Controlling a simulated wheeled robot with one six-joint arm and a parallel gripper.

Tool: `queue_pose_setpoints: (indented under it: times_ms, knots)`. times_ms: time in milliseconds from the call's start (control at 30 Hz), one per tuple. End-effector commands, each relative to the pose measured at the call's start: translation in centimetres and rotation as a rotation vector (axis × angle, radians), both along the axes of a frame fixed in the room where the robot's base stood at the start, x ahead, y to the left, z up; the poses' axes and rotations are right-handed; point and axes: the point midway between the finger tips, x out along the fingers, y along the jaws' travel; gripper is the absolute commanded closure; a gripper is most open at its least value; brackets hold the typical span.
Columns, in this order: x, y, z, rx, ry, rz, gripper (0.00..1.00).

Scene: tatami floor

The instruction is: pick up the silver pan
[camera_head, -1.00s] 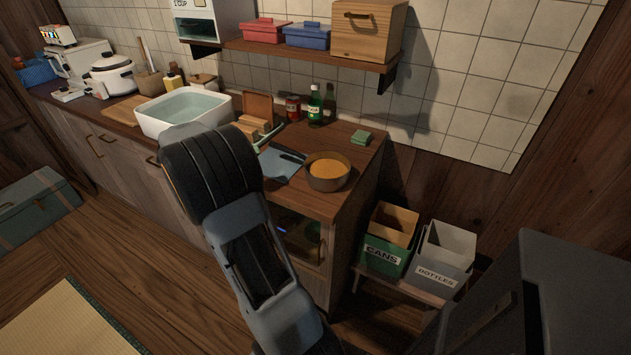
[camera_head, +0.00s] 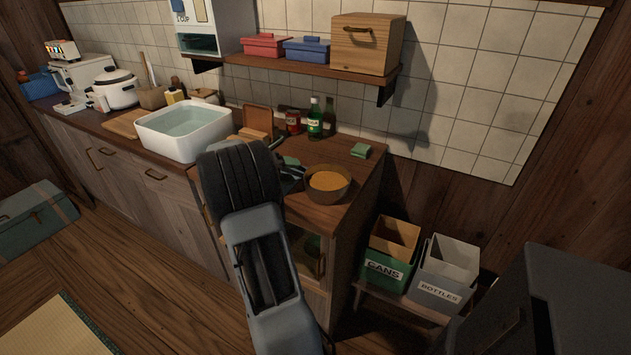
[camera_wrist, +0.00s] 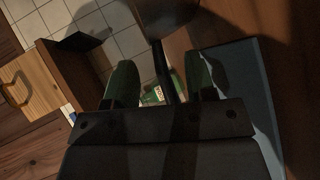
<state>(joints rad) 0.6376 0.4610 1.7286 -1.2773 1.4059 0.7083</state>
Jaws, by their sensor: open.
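A round metal pan (camera_head: 343,189) with orange contents sits near the counter's right end in the head view. Its underside or side shows dark at the top of the wrist view (camera_wrist: 166,14). A dark handle (camera_wrist: 161,68) runs from it down between the two fingers of my gripper (camera_wrist: 160,82). The fingers are apart, one on each side of the handle, with gaps showing. In the head view my gripper (camera_head: 290,172) is just left of the pan, partly hidden behind my own wrist. I cannot tell whether a finger touches the handle.
A white basin (camera_head: 186,140) stands left of my arm. Sauce bottles (camera_head: 315,119) and a green sponge (camera_head: 361,150) are behind the pan. A shelf (camera_head: 305,67) overhangs the counter. Bins marked CANS (camera_head: 384,269) and BOTTLES (camera_head: 438,292) stand right of the counter.

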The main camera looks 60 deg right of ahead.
Motion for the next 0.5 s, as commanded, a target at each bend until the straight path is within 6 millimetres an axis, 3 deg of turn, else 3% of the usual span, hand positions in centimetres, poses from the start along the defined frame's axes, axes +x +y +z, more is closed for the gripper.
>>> queue_pose_setpoints:
  times_ms: [200, 500]
  knots:
    - [-1.7, -2.0, -0.8, 0.0, 0.001, -0.003, 0.5]
    - [-2.0, -2.4, -1.0, 0.0, 0.0, 0.001, 0.5]
